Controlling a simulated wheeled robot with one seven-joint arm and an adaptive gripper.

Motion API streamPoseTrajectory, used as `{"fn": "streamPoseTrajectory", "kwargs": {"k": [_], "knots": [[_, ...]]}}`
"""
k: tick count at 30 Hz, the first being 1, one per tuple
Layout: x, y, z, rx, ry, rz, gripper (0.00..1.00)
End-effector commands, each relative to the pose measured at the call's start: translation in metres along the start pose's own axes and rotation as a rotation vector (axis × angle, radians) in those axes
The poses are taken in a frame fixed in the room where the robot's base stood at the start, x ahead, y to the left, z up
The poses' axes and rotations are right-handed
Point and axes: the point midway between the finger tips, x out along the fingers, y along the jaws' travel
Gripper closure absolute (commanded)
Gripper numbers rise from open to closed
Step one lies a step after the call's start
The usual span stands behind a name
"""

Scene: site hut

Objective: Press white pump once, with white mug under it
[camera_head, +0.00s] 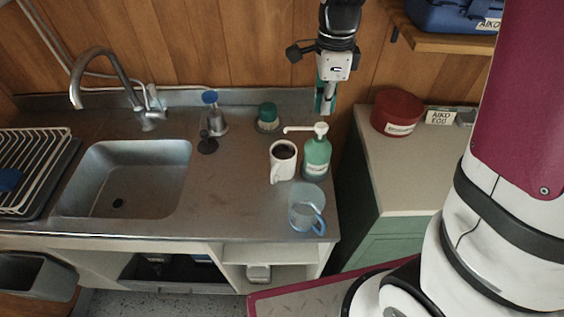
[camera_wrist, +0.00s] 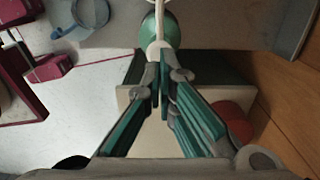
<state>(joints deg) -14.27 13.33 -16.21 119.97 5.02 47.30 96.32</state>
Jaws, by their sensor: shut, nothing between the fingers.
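A green bottle (camera_head: 317,158) with a white pump (camera_head: 320,129) stands near the right end of the steel counter. Its long spout points left. The white mug (camera_head: 284,165) stands left of the bottle, below the spout tip, and holds something dark. My gripper (camera_head: 325,111) is shut and empty, pointing down above the pump head, and looks apart from it. In the wrist view, the shut fingers (camera_wrist: 164,95) show near the white pump (camera_wrist: 157,47), with the green bottle (camera_wrist: 170,25) beyond. The exact gap is unclear, and the mug is not visible there.
A clear bluish cup (camera_head: 306,208) stands in front of the bottle by the counter edge. A green-topped jar (camera_head: 268,117) and a blue-topped item (camera_head: 213,112) stand behind. A sink (camera_head: 130,180) is at left. A red tin (camera_head: 397,112) sits on the cabinet at right.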

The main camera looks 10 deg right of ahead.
Motion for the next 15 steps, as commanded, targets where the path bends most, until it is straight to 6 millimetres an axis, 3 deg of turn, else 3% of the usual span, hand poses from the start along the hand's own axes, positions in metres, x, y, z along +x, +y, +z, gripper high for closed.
{"fn": "streamPoseTrajectory", "kwargs": {"k": [15], "knots": [[-0.042,0.001,0.000,0.000,0.000,0.001,1.00]]}}
